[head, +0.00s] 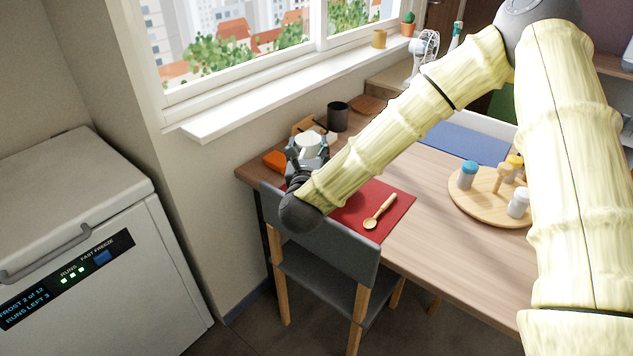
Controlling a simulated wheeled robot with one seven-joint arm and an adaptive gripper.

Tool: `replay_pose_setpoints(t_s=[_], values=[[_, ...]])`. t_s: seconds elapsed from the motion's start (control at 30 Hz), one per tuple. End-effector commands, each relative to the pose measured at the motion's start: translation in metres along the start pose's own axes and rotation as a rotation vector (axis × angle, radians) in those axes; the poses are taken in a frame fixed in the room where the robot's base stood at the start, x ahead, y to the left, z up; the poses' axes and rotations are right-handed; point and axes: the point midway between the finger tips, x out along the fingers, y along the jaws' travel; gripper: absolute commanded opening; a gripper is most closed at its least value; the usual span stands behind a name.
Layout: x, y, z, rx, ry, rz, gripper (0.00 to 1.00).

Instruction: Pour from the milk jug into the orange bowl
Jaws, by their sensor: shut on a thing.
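My gripper (302,153) is at the far left end of the table, over the corner by the window wall. It is shut on a whitish vessel, which looks like the milk jug (309,144). The fingers and my wrist hide much of the jug, and I cannot tell how far it is tilted. An orange thing, likely the orange bowl (274,160), shows just left of my gripper near the table's corner. My gripper and the jug hide part of it. No stream of milk can be seen.
A dark cup (338,116) stands behind my gripper. A red mat (393,208) with a wooden spoon (380,212) lies to the right. A grey chair (335,250) stands at the front edge. A round wooden tray (470,200) holds several shakers. The table between is clear.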

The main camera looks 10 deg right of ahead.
Motion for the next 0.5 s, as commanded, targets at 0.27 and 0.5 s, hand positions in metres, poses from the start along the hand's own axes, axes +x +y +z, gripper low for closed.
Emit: replay_pose_setpoints(t_s=[0.27,0.5], values=[[0.0038,0.0022,-0.0119,0.002,0.002,-0.082,0.28],[0.0021,0.0004,-0.0138,0.004,0.009,-0.154,0.28]])
